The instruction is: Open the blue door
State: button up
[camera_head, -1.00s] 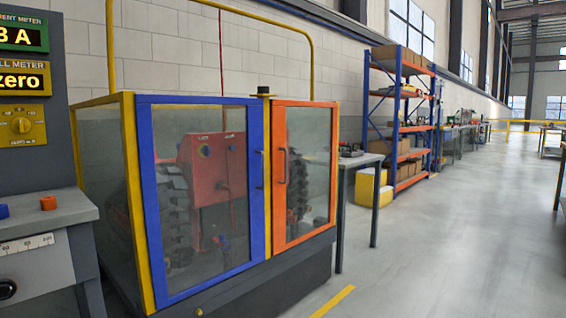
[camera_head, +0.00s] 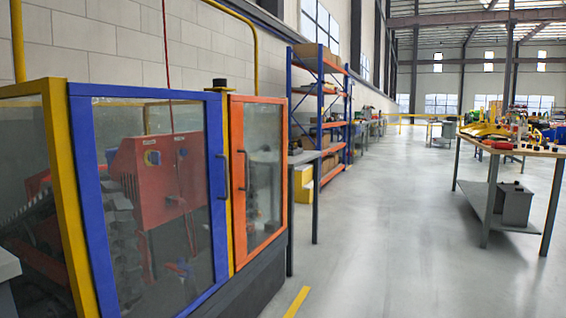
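The blue door (camera_head: 86,190) is a blue frame around a clear pane, on the front of a yellow-framed machine enclosure at the left. It is shut. Its dark handle (camera_head: 221,176) sits on the right-hand stile. Right beside it is a shut orange-framed door (camera_head: 235,190) with its own dark handle (camera_head: 241,170) on its left stile. Through the blue door's pane I see a red machine box (camera_head: 165,175). My gripper is not in view.
A workbench (camera_head: 492,143) stands at the right. The grey floor (camera_head: 385,240) between them is clear.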

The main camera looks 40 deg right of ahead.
aim_at(79, 99)
jog(key=z, duration=0.45)
jog(key=i, duration=0.95)
jog(key=z, duration=0.1)
